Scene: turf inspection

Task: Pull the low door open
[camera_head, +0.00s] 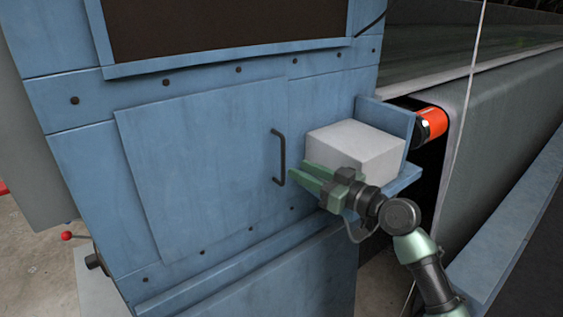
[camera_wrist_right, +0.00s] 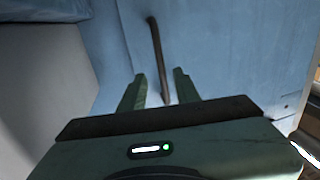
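The low door (camera_head: 200,165) is a blue panel on the front of a blue machine cabinet, and it looks closed. Its dark bar handle (camera_head: 279,157) stands upright near the door's right edge. My right gripper (camera_head: 297,172) has green fingers and is just right of the handle's lower end. In the right wrist view the gripper (camera_wrist_right: 161,85) is open, with its two fingers apart. The handle (camera_wrist_right: 158,55) runs down toward the gap between them; I cannot tell whether anything touches. My left gripper is not in view.
A pale grey block (camera_head: 355,148) sits on a blue bracket shelf (camera_head: 402,182) beside the handle, close behind my right gripper. A red-orange cylinder (camera_head: 432,123) and a long conveyor (camera_head: 505,115) lie to the right. A red-knobbed lever (camera_head: 67,236) is at the lower left.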

